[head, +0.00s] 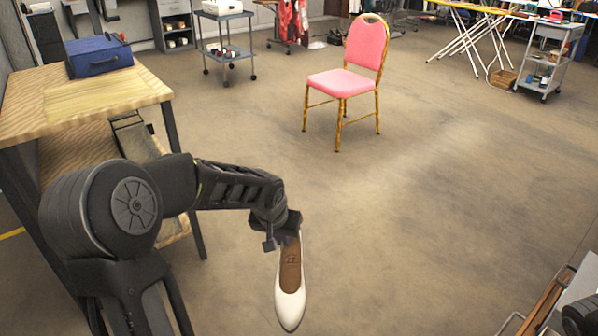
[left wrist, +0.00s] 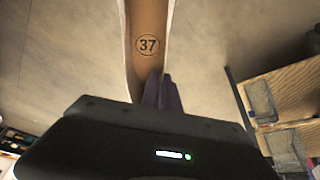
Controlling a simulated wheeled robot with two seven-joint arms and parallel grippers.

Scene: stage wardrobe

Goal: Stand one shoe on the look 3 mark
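A white pump-style shoe (head: 290,297) with a brown insole hangs toe down from my left gripper (head: 286,236) in the head view, over open floor. The left gripper is shut on the shoe's heel end. In the left wrist view the fingers (left wrist: 161,95) meet the shoe (left wrist: 148,70), and its insole shows a circled number 37. I see no look 3 mark in either view. My right gripper is not in view.
A wooden table (head: 100,98) with a blue case (head: 98,56) stands at the left, close to my left arm. A pink chair (head: 347,84) stands ahead. Carts (head: 228,45) stand at the back. A wood-edged object (head: 548,303) is at lower right. The middle floor is clear.

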